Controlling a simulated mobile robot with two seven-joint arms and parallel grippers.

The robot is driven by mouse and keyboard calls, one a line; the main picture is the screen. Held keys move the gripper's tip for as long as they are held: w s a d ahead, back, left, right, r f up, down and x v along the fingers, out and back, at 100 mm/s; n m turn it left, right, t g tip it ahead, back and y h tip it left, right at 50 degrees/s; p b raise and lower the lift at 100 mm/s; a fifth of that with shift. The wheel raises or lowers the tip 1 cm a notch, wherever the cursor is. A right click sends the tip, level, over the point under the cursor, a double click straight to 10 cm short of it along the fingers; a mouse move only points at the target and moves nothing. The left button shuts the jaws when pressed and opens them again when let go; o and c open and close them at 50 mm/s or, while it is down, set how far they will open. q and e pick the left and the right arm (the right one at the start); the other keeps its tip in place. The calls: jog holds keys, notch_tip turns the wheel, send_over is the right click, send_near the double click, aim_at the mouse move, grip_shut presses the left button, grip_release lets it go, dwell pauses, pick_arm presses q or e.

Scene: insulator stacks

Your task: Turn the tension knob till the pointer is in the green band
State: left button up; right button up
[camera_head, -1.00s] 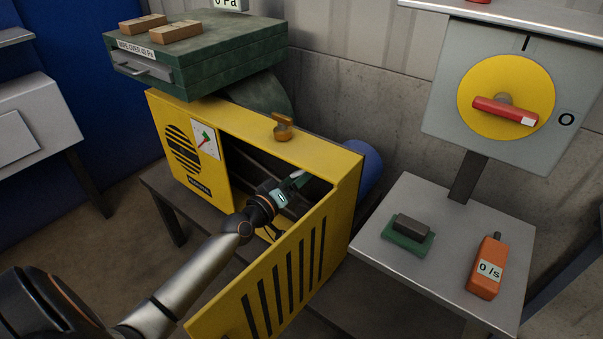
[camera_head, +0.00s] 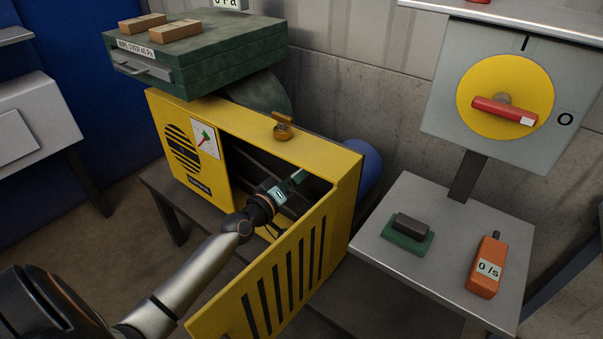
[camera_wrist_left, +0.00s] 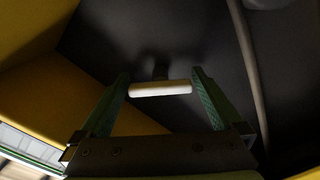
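The yellow machine cabinet (camera_head: 300,151) has its slotted door (camera_head: 290,265) swung open. A small white gauge (camera_head: 205,140) with red and green marks is on its front; its pointer is too small to read against the band. My left gripper (camera_head: 299,177) reaches inside the opening. In the left wrist view a pale bar-shaped handle (camera_wrist_left: 160,90) on a dark stem, seemingly the tension knob, lies across the space between the fingertips of my left gripper (camera_wrist_left: 161,76). The fingers are apart, one near each end of the bar, with no clear grip. My right gripper is out of view.
A brass fitting (camera_head: 283,127) stands on the cabinet top, near the green filter box (camera_head: 200,60). The open door is close beside my left forearm. At right, a grey table (camera_head: 390,265) holds an orange meter (camera_head: 486,267) and a green-based block (camera_head: 408,234).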

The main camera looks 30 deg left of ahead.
pick_arm(q)
jog(key=s, duration=1.2)
jog(key=shift+s+a, duration=0.25)
jog(key=shift+a, duration=0.2)
